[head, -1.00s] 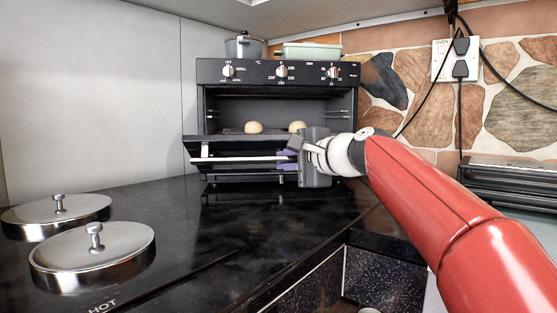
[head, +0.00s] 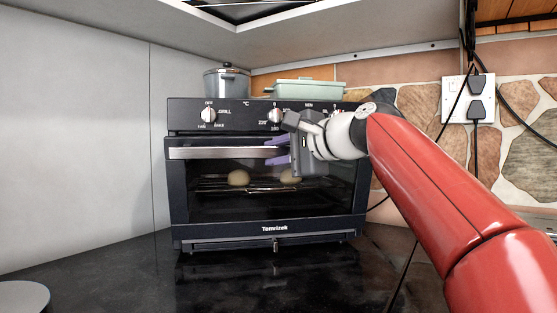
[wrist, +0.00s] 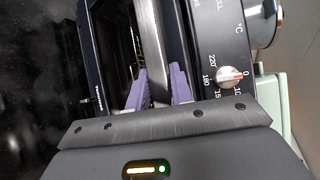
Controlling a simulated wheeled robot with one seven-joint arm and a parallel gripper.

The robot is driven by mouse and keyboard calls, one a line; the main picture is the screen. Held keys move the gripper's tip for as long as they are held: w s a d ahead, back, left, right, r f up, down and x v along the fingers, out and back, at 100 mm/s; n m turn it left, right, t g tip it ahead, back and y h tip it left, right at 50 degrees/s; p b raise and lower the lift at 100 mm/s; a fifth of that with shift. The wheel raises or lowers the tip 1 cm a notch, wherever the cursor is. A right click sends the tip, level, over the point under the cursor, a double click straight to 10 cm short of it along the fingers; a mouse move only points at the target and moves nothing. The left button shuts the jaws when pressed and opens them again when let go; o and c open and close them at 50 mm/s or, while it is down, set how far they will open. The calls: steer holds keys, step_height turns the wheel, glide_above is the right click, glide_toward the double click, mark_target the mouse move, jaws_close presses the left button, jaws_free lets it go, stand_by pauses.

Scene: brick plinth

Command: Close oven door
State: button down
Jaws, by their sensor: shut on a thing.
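The black oven's door (head: 215,206) stands upright against the oven front, and its window shows two round pale buns on a rack inside. I cannot tell whether a thin gap is left at its top edge. The silver handle bar (head: 205,153) runs along the top of the door. My gripper (head: 278,150) is at the right half of the handle, with its purple fingers shut on the bar. In the wrist view, the handle (wrist: 147,40) passes between the two fingers of my gripper (wrist: 160,87). My gripper hides the right part of the handle and some control knobs.
A grey pot (head: 226,83) and a pale green dish (head: 305,89) stand on the oven. The black countertop (head: 110,270) in front is clear except for a round metal lid (head: 22,297) at the left. Cables hang from a wall socket (head: 468,99) at the right.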

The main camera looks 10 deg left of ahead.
steer(key=w+r, duration=0.1)
steer(key=w+a+r, duration=0.1)
steer(key=shift+w, duration=0.35)
steer(key=shift+w+a, duration=0.2)
steer(key=shift+w, duration=0.2)
steer(key=shift+w+a, duration=0.1)
steer(key=shift+w, duration=0.1)
steer(key=c, duration=1.5)
jaws_free()
steer(key=v, duration=0.2)
steer(key=b+v, duration=0.1)
steer(key=v, duration=0.4)
steer(key=shift+s+d+f+b, duration=0.25)
steer(key=shift+s+d+b, duration=0.05)
